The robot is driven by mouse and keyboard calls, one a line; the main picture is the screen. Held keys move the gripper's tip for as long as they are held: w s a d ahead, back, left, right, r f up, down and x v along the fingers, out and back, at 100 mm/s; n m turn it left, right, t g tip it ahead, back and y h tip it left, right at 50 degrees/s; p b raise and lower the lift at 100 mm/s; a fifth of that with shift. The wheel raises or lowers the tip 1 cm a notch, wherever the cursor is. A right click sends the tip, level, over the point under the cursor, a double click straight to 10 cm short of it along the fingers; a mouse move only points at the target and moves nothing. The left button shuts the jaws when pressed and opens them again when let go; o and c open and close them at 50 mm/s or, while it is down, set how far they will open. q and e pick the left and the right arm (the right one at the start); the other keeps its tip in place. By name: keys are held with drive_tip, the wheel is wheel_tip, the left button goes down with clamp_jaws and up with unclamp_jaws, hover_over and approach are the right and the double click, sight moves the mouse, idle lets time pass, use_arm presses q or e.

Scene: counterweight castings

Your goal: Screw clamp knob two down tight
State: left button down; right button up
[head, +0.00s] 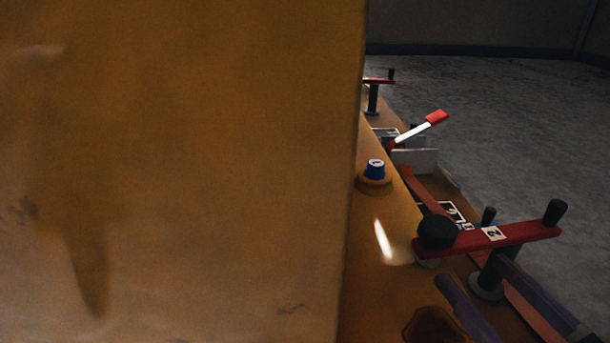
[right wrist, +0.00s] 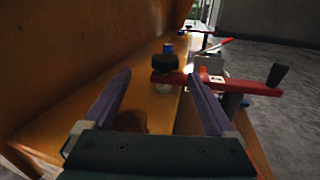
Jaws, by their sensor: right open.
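The clamp labelled 2 has a red arm (head: 500,237), which also shows in the right wrist view (right wrist: 232,86). A round black knob (head: 437,231) sits at the arm's left end, over the orange-brown casting; it shows in the right wrist view too (right wrist: 164,62). A black upright handle (head: 553,212) stands at the other end. My right gripper (head: 470,272) is open and empty, just on the near side of the knob. In the right wrist view the knob appears beyond and between its fingertips (right wrist: 160,76), apart from them. My left gripper is not in view.
A tall orange-brown casting wall (head: 180,170) fills the left of the head view and hides what is behind. A blue cap (head: 375,168) sits on the casting's ledge. Farther back are a red-and-white lever (head: 420,128) and another red clamp (head: 378,81). Grey floor lies clear at right.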

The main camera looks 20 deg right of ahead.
sight(453, 241)
drive_tip(key=shift+w+a+f+n+y, duration=0.1)
drive_tip(key=shift+a+f+n+y, duration=0.15)
drive_tip(key=shift+n, duration=0.25)
drive_tip(key=w+d+b, duration=0.1)
drive_tip(key=w+d, duration=0.1)
drive_tip(key=shift+w+d+b, duration=0.15)
drive_tip(key=shift+w+b, duration=0.2)
drive_tip(key=shift+w, duration=0.05)
drive_tip(key=w+b, duration=0.1)
drive_tip(key=w, duration=0.1)
drive_tip(key=w+a, duration=0.1)
drive_tip(key=w, duration=0.2)
drive_tip(key=shift+w+a+b, duration=0.1)
drive_tip(key=shift+w+b, duration=0.25)
drive_tip(key=shift+w+r, duration=0.1)
drive_tip(key=shift+w, duration=0.1)
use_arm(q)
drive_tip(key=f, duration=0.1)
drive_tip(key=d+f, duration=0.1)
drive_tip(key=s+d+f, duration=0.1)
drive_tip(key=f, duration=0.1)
use_arm(e)
drive_tip(key=shift+d, duration=0.2)
drive_tip(key=shift+s, duration=0.1)
